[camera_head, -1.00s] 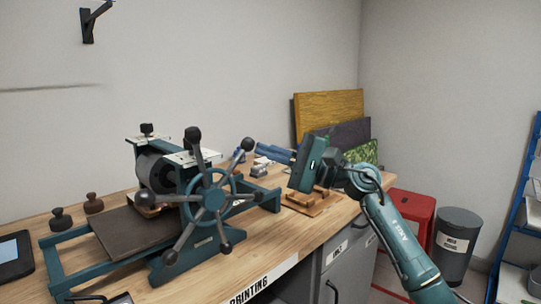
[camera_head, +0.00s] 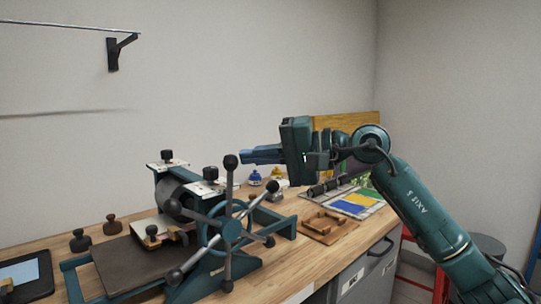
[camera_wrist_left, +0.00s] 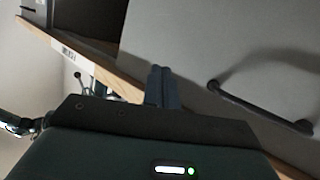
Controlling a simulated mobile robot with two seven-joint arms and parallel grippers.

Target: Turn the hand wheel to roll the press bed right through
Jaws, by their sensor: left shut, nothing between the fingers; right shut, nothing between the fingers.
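The teal hand wheel (camera_head: 231,231), with black-knobbed spokes, is on the near side of the press (camera_head: 178,192) in the head view. The flat dark press bed (camera_head: 115,268) extends left of the roller. My right gripper (camera_head: 243,156) is shut and empty, its fingers pointing left. It appears just above the wheel's top knob in the picture; the depth gap is unclear. My left gripper (camera_wrist_left: 160,70) shows in the left wrist view, shut and empty, in front of a grey cabinet front. The left gripper cannot be made out in the head view.
The wooden bench (camera_head: 285,255) carries a wooden block frame (camera_head: 322,226), a coloured print (camera_head: 355,204), dark-knobbed stamps (camera_head: 80,241) and a tablet (camera_head: 25,275). A cabinet handle (camera_wrist_left: 258,107) projects near the left gripper.

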